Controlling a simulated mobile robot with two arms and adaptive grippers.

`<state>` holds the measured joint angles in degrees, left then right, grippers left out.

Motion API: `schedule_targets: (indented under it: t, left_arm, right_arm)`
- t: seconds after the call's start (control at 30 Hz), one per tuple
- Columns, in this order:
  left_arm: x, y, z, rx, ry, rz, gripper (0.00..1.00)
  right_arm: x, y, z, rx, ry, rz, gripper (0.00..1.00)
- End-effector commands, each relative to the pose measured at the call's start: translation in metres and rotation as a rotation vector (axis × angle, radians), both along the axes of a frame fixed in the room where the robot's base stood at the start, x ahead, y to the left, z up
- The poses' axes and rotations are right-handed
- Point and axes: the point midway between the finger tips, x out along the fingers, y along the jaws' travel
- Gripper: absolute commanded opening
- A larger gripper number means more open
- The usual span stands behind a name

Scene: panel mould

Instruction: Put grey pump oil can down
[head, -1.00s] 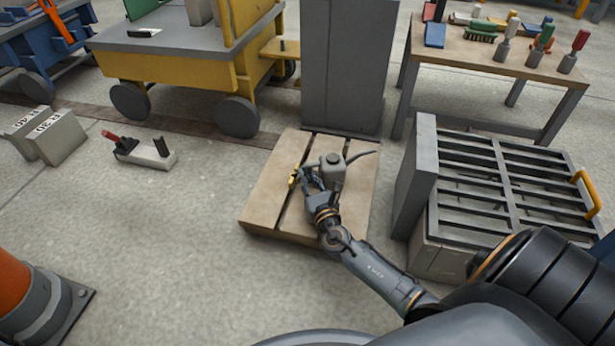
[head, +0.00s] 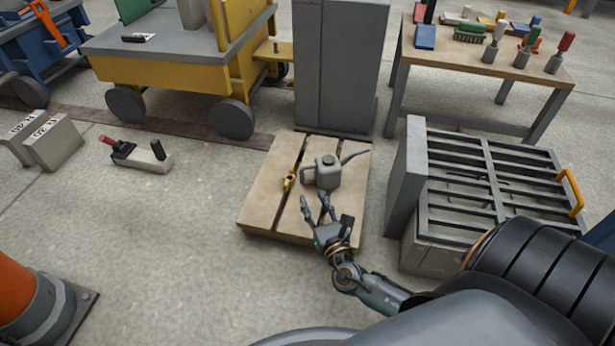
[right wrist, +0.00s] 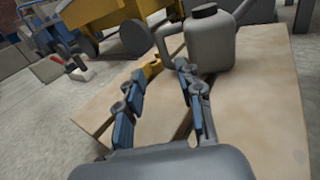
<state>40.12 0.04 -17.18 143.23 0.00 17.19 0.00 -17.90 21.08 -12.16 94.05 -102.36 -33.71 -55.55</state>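The grey pump oil can (head: 328,173) stands upright on the low wooden pallet (head: 262,205), with its handle to the left and its spout to the right. It also shows in the right wrist view (right wrist: 210,45), just beyond the fingers. My right gripper (head: 315,203) is open and empty, on the near side of the can and apart from it. Its two fingers show spread in the right wrist view (right wrist: 155,82). My left gripper is not in view.
A small yellow item (head: 289,180) lies on the pallet left of the can. A grey cabinet (head: 340,70) stands behind the pallet. A slatted grey crate (head: 480,190) is to the right. A tool table (head: 500,60) stands at the back right. The floor to the left has free room.

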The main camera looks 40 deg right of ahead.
Motion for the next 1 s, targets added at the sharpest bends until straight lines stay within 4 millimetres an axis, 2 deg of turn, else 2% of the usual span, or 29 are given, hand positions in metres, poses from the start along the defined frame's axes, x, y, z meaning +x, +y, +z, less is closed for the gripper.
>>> schedule_targets:
  t: [0.1,0.23,1.0]
  left_arm:
    - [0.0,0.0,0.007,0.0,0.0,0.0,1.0]
    - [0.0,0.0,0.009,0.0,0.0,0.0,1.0]
    - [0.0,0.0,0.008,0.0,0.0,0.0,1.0]
  right_arm:
    - [-0.015,0.004,0.002,-0.001,0.001,0.0,0.37]
    - [-0.023,0.007,0.001,-0.001,-0.001,0.001,0.37]
    - [-0.024,0.007,0.0,0.0,-0.001,0.0,0.37]
